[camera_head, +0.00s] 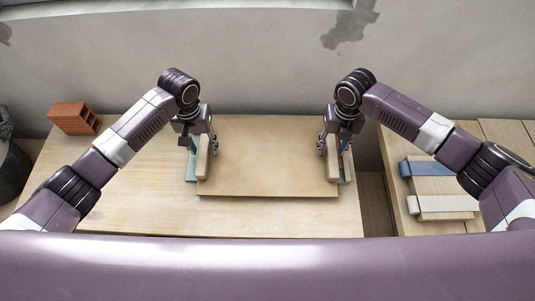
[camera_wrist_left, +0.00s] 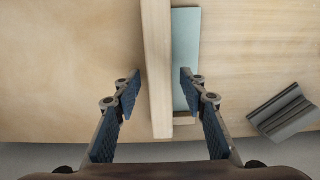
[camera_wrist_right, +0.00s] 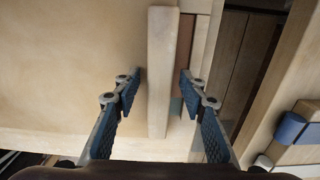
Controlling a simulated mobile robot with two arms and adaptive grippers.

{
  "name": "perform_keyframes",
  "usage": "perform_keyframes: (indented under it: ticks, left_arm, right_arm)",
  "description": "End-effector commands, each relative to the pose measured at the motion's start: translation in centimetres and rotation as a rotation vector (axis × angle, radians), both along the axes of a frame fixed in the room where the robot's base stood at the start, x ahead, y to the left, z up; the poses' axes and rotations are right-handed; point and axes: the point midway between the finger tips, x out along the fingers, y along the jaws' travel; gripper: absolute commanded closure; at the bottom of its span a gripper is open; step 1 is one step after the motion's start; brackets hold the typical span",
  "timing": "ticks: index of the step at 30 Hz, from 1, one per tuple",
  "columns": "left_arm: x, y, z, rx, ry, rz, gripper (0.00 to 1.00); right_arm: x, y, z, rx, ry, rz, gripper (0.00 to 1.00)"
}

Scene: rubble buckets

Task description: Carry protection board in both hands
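The protection board (camera_head: 268,155) is a flat brown panel on the light wooden table, with a pale wooden bar along each side. My left gripper (camera_head: 192,145) is at its left side. In the left wrist view the open fingers (camera_wrist_left: 160,82) straddle the left bar (camera_wrist_left: 157,60), with small gaps. My right gripper (camera_head: 335,147) is at the right side. In the right wrist view its open fingers (camera_wrist_right: 161,84) straddle the right bar (camera_wrist_right: 163,60), also with small gaps. The board also fills the left part of both wrist views.
A red hollow brick (camera_head: 75,117) lies at the table's back left. A dark bucket (camera_head: 12,172) stands beyond the left edge. A teal strip (camera_wrist_left: 185,60) lies beside the left bar. A gap (camera_head: 375,200) separates a right table holding pieces with blue (camera_head: 428,168) and white bars.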

Motion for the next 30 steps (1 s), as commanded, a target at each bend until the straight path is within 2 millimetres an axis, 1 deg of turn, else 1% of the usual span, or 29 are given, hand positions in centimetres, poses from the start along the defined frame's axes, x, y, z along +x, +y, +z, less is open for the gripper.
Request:
perform_keyframes:
  ticks: [2, 5, 12, 18, 21, 25, 28, 30]
  left_arm:
    - [0.1, 0.0, 0.5, -0.001, -0.002, 0.000, 0.61]
    - [0.1, -0.1, 1.9, -0.002, -0.003, -0.001, 0.61]
    - [0.2, 0.0, 7.1, -0.001, -0.006, -0.001, 0.61]
    - [0.1, 0.0, 10.5, -0.001, -0.004, 0.000, 0.61]
    - [0.1, 0.0, 11.4, 0.000, -0.002, 0.000, 0.61]
    - [0.0, 0.0, 11.9, 0.001, -0.001, 0.000, 0.61]
    - [0.0, 0.0, 12.0, 0.000, 0.000, 0.000, 0.61]
    - [0.0, 0.0, 12.0, 0.000, 0.000, 0.000, 0.61]
  right_arm:
    - [0.0, 0.0, 0.0, 0.000, 0.000, 0.000, 0.61]
    - [0.0, 0.0, 0.0, 0.000, 0.000, 0.000, 0.61]
    - [0.0, 0.0, 0.0, 0.001, 0.000, 0.000, 0.61]
    - [0.0, 0.0, 0.0, 0.001, 0.000, 0.001, 0.61]
    - [0.0, 0.0, 0.0, 0.001, 0.000, 0.000, 0.61]
    - [0.1, 0.0, 0.5, 0.002, -0.001, 0.000, 0.61]
    - [0.1, 0.0, 1.8, 0.002, -0.003, 0.000, 0.61]
    - [0.2, 0.0, 3.2, 0.001, -0.005, 0.001, 0.61]
